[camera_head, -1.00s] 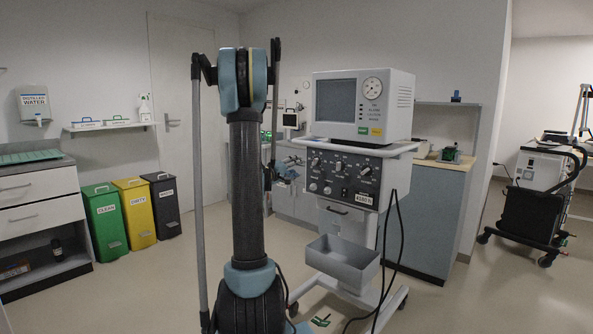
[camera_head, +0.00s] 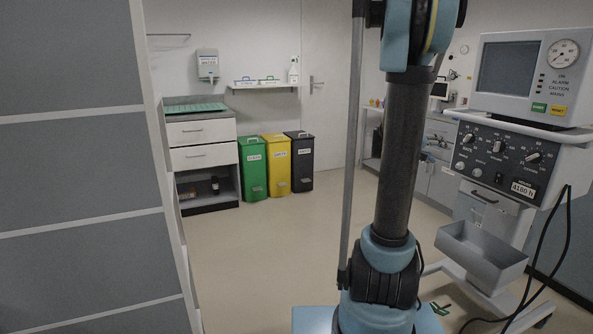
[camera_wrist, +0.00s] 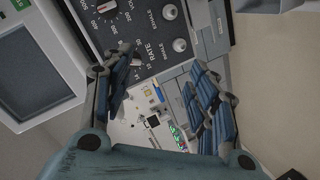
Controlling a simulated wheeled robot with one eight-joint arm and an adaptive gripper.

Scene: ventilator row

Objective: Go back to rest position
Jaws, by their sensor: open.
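My gripper (camera_wrist: 158,95) shows in the wrist view with its blue-padded fingers spread apart and nothing between them. Past its fingers lies the ventilator's dark knob panel (camera_wrist: 125,30), with the grey screen (camera_wrist: 35,75) at the left. In the head view my arm stands upright right of centre, in front of the ventilator (camera_head: 535,75).
A grey panelled partition (camera_head: 80,180) fills the left side, close by. Green (camera_head: 252,168), yellow (camera_head: 276,165) and dark (camera_head: 300,162) bins stand at the back wall beside a drawer cabinet (camera_head: 203,155). Open floor (camera_head: 270,250) lies between. Black cables (camera_head: 548,262) hang at the right.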

